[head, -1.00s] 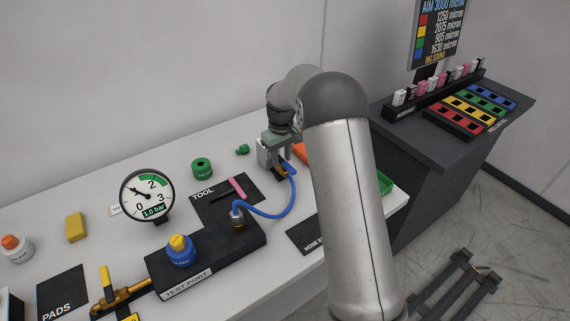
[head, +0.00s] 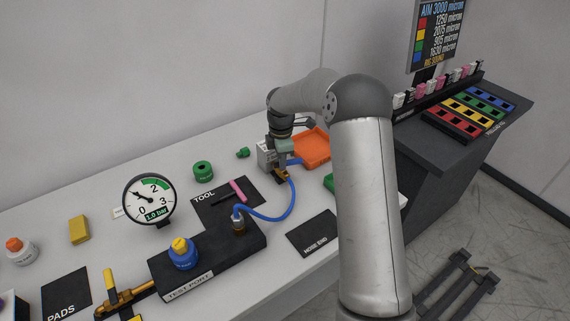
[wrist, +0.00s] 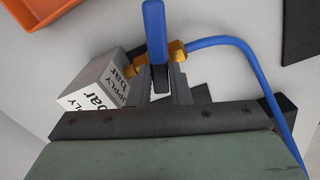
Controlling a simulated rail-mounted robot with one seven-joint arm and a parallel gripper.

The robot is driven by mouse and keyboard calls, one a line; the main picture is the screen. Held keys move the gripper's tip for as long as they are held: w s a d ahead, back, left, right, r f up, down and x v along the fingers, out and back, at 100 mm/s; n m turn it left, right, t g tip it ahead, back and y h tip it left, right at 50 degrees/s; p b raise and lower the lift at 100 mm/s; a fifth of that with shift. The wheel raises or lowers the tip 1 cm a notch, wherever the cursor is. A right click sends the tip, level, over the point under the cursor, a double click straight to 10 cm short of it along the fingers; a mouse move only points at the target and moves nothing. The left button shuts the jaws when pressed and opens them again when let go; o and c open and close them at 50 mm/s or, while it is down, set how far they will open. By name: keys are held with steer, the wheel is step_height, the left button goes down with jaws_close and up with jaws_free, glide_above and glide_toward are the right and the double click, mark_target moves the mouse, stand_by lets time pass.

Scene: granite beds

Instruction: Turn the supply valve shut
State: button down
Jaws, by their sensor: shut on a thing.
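The supply valve is a brass body (head: 281,175) with a blue lever (wrist: 153,30), beside the grey supply box (wrist: 98,82). In the wrist view the lever points up, roughly crosswise to the brass body (wrist: 176,50). My gripper (wrist: 162,80) is shut on the lever, one finger on each side. In the head view my gripper (head: 284,158) hides part of the valve, and the lever's end (head: 295,161) sticks out to its right. A blue hose (head: 270,217) runs from the valve to the black test port block (head: 215,262).
An orange tray (head: 313,150) stands close behind the valve. The gauge (head: 150,200) shows 1.0 bar. A green ring (head: 203,171) and a tool mat (head: 215,207) lie to the left. A black hose-end mat (head: 314,236) lies in front, with bare bench around it.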

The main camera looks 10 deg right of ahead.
steer(key=n+p, duration=0.1)
steer(key=n, duration=0.2)
steer(key=shift+r+n, duration=0.15)
steer(key=shift+n, duration=0.15)
steer(key=c, duration=1.5)
jaws_free()
steer(key=shift+f, duration=0.2)
steer(key=shift+o, duration=0.2)
step_height(320, 180, up, 6)
steer(key=p, duration=0.3)
steer(key=shift+r+p, duration=0.1)
steer(key=shift+p, duration=0.2)
